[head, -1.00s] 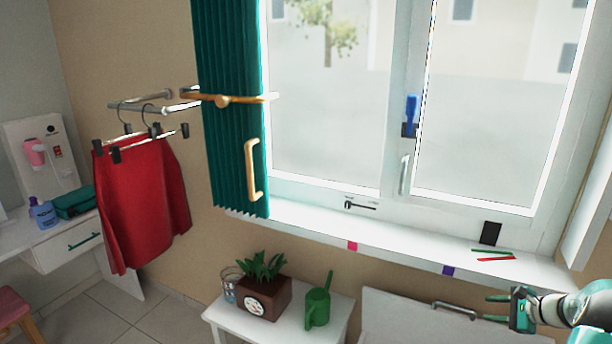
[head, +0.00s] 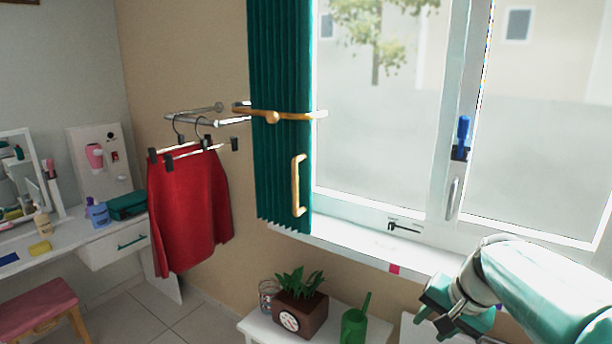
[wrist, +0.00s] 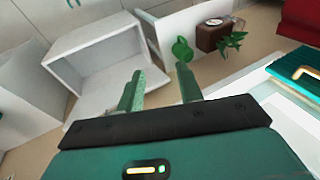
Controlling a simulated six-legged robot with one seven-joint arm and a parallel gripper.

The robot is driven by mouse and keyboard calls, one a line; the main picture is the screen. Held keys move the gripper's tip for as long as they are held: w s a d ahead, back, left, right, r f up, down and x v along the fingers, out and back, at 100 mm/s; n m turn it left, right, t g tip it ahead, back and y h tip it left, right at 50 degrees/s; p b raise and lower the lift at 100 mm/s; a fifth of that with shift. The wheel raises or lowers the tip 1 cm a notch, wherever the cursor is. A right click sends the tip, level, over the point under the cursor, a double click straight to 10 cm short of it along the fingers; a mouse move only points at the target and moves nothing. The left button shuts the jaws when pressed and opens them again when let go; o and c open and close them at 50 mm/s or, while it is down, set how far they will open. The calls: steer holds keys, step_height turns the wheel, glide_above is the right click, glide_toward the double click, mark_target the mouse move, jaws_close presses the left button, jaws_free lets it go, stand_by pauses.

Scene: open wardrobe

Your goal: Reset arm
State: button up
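My gripper (head: 428,308) is at the lower right of the head view, in front of the window sill and at the end of my teal and white arm. In the wrist view its two green fingers (wrist: 160,85) are spread apart with nothing between them. No object is held. Past the fingertips, the wrist view shows an open white box-like cabinet (wrist: 95,65) and a green watering can (wrist: 181,49), both apart from the fingers.
The window sill (head: 350,238) runs behind my arm. A white stand (head: 262,330) holds a potted plant (head: 300,305) and the watering can (head: 354,326). A red skirt (head: 190,210) hangs from a rail beside the green curtain (head: 280,150). A dressing table (head: 70,240) and pink stool (head: 38,308) stand left.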

steer(key=s+a+n+t+h, duration=0.1)
steer(key=s+a+n, duration=0.6)
steer(key=s, duration=0.7)
steer(key=shift+s+a+r+t+h, duration=0.2)
steer(key=shift+a+r+t+h, duration=0.1)
steer(key=shift+a+r+h, duration=0.25)
